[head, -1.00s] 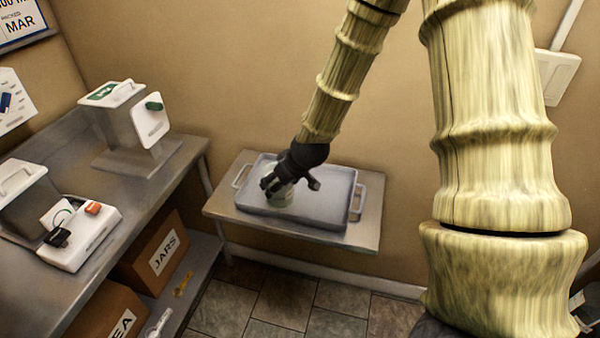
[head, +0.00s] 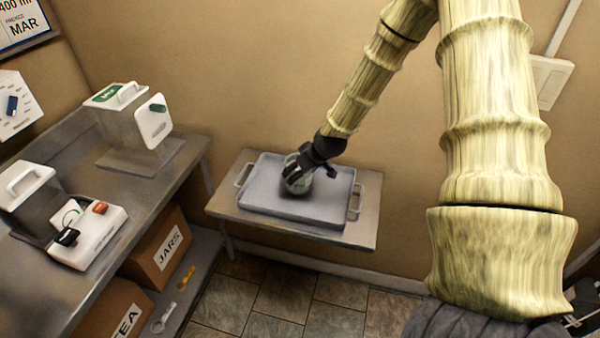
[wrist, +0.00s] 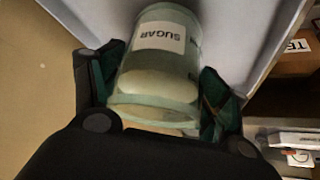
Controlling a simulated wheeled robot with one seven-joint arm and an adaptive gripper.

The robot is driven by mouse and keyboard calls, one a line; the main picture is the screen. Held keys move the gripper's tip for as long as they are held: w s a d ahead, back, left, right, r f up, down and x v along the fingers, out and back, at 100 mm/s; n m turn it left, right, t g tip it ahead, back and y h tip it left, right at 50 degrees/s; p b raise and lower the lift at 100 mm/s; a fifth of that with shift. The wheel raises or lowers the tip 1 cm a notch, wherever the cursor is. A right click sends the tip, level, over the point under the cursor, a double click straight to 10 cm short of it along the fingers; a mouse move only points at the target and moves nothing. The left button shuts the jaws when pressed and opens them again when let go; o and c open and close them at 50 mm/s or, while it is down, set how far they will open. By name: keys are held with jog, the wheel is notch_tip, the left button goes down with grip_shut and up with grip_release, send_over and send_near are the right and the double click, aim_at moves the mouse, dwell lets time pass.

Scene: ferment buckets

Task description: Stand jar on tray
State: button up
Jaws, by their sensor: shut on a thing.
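A glass jar with pale contents (head: 296,184) is in my gripper (head: 303,172), over the left middle of the grey tray (head: 318,215). In the wrist view the jar (wrist: 158,82) carries a white label reading SUGAR. My gripper's two dark green-lined fingers (wrist: 160,92) close on its sides. The tray's pale surface (wrist: 230,30) lies beyond the jar. The jar looks somewhat tilted in the head view; I cannot tell whether its base touches the tray. The fingers hide part of the jar.
The tray has side handles and rests on a small metal wall shelf (head: 225,208). To the left, a metal bench (head: 185,160) bears white-and-grey dispensers (head: 138,130). Boxes labelled JARS (head: 160,245) and TEA sit below. The tray's right half is clear.

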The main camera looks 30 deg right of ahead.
jog(key=shift+f, duration=0.85)
jog(key=shift+f, duration=0.1)
jog(key=o, duration=1.7)
jog(key=shift+b+v, duration=1.05)
jog(key=shift+v, duration=5.05)
jog(key=shift+w, duration=0.1)
